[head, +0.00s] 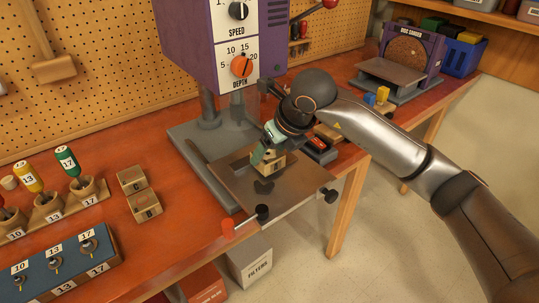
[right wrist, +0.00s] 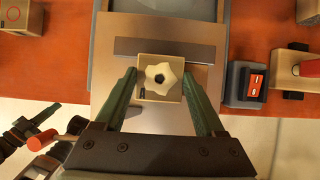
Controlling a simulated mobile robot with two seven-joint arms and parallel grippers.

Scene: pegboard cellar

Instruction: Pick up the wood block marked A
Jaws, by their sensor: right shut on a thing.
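A light wood block (head: 272,165) is between the fingers of my right gripper (head: 266,153), over the metal plate of the purple drill press. I cannot tell whether it touches the plate. The letter on it is too small to read. In the right wrist view the same block (right wrist: 160,92) has a pale star-shaped knob or mark on top. The right gripper's green fingers (right wrist: 160,84) close on its two sides there.
The drill press plate (head: 292,192) has a red-ended crank (head: 228,226) at its front. Two other wood blocks (head: 131,180) (head: 145,206) stand left on the orange bench. A disc sander (head: 405,50) stands far right.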

